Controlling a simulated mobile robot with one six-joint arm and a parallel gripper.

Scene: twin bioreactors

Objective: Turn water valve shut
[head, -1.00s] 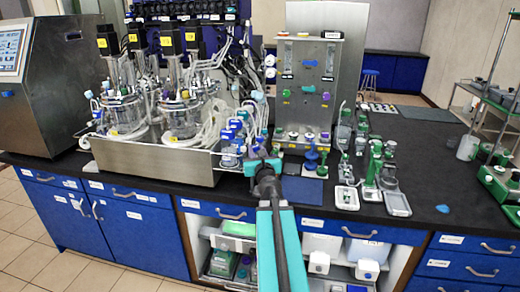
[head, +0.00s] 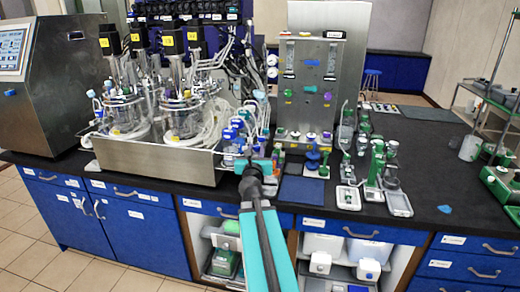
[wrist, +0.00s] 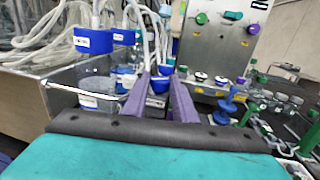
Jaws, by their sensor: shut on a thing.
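The steel panel (head: 300,110) stands upright at the back of the bench. It carries a green knob (head: 288,93), a teal handle (head: 310,89) and a purple knob (head: 327,97); they also show in the wrist view as a green knob (wrist: 201,18), a teal handle (wrist: 233,15) and a purple knob (wrist: 253,29). Which one is the water valve I cannot read.
A steel tray (head: 155,163) with glass vessels and tubing stands left of my gripper. Blue-capped bottles (head: 232,135) crowd its right end. A blue stand (head: 312,158) and green-and-white devices (head: 375,170) stand to the right.

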